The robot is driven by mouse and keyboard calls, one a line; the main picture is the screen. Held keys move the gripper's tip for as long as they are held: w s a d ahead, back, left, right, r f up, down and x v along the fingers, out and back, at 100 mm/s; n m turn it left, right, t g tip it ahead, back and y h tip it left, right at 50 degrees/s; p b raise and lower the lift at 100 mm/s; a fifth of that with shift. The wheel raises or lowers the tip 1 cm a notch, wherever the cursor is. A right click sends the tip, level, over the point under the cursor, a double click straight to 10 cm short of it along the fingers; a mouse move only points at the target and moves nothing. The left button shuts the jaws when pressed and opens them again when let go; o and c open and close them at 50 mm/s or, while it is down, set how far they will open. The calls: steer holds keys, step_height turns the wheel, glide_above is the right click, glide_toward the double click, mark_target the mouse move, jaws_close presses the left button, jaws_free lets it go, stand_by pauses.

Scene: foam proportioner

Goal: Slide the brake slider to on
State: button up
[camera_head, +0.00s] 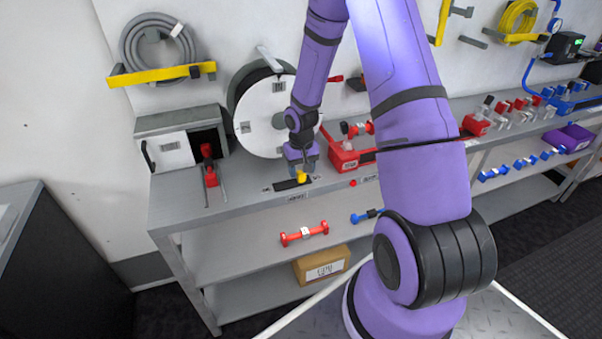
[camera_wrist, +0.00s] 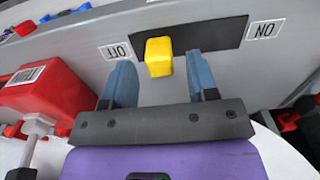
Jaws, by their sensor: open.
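The brake slider is a yellow knob (camera_wrist: 159,57) at the OFF end of a black slot (camera_wrist: 215,38) in the bench edge. The OFF label (camera_wrist: 116,51) is at the left and the ON label (camera_wrist: 265,29) at the far right in the wrist view. My gripper (camera_wrist: 160,78) is open, with one blue-grey finger to each side of the knob. I cannot tell whether either finger touches it. In the head view the yellow knob (camera_head: 301,178) shows just below my gripper (camera_head: 300,164).
A white hose reel (camera_head: 265,128) stands behind my gripper. A red box (camera_head: 345,157) is close on the right, and a red-handled tool (camera_head: 209,168) lies to the left. A grey cabinet (camera_head: 172,152) stands at the bench's left end. The bench top near its left front is clear.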

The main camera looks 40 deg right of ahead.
mark_target(282, 186)
steer(key=shift+f, duration=0.95)
jaws_close()
steer(key=shift+w+a, duration=0.3)
steer(key=shift+a, duration=0.7)
steer(key=shift+w+a, duration=0.25)
steer(key=shift+a, duration=0.8)
steer(key=shift+w+a, duration=0.3)
steer(key=shift+a, duration=0.8)
jaws_free()
steer(key=shift+a, duration=0.1)
